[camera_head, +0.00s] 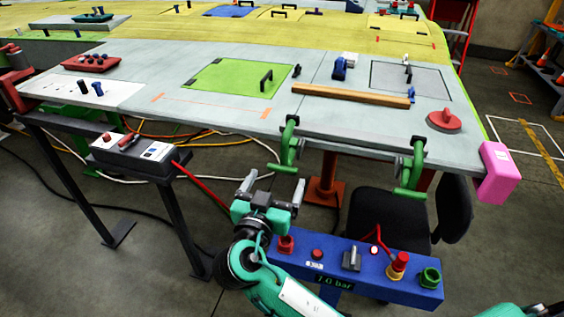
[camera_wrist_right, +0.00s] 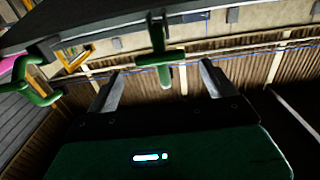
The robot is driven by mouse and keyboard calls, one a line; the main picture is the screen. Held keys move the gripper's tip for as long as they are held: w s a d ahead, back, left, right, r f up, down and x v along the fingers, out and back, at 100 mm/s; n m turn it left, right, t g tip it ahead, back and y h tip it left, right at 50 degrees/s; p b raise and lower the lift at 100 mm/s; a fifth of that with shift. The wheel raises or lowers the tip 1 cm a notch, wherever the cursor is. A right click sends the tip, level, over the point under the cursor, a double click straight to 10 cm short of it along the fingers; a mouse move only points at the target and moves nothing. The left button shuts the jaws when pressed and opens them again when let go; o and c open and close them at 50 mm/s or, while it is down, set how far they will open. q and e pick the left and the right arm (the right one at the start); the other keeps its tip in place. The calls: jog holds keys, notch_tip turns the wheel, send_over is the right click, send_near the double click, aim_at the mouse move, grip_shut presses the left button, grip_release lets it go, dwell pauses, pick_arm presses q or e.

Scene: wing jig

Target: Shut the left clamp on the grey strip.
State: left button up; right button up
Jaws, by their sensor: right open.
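The left clamp (camera_head: 289,143) is green and hangs on the front edge of the wing panel, its cross handle low. The grey strip (camera_head: 352,138) runs along that edge between it and the green right clamp (camera_head: 411,168). I cannot tell how tightly the left clamp sits on the strip. My right gripper (camera_head: 272,186) is open and empty, below and in front of the left clamp. In the right wrist view the left clamp's handle (camera_wrist_right: 158,62) shows beyond and between the spread fingertips (camera_wrist_right: 160,75), apart from them. My left gripper is out of view.
A blue control box (camera_head: 340,262) with knobs stands just below right of my right gripper. A dark box (camera_head: 133,156) on a black stand is at left. A black chair (camera_head: 385,210) is under the panel. A pink block (camera_head: 498,170) caps the right corner.

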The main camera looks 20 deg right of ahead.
aim_at(281, 171)
jog(key=p+x, duration=0.1)
jog(key=x, duration=0.4)
jog(key=shift+w+d, duration=0.2)
jog(key=shift+w, duration=0.05)
